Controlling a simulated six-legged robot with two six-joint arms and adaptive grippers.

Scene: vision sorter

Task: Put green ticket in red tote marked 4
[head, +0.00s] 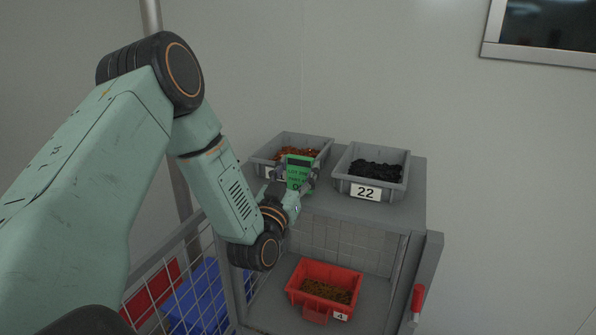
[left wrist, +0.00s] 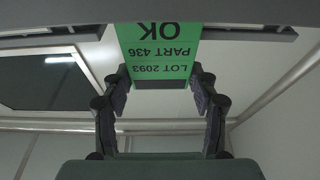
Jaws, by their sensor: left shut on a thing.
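My left gripper (head: 294,184) is shut on the green ticket (head: 298,172) and holds it up in front of the grey totes on the upper shelf. In the left wrist view the ticket (left wrist: 158,55) shows upside-down print, "LOT 2093 PART 436 OK", between the fingers of the gripper (left wrist: 160,90). The red tote (head: 324,309) marked 4 stands on the lower shelf, below and to the right of the gripper. It holds small brownish pieces, and its white label (head: 340,316) faces front. My right gripper is in neither view.
Two grey totes stand on the upper shelf (head: 415,190). The left one (head: 290,137) holds orange-brown pieces, and its label is partly hidden. The right one (head: 342,186), marked 22, holds black pieces. Wire mesh (head: 205,290) and a shelf post (head: 427,270) flank the lower shelf.

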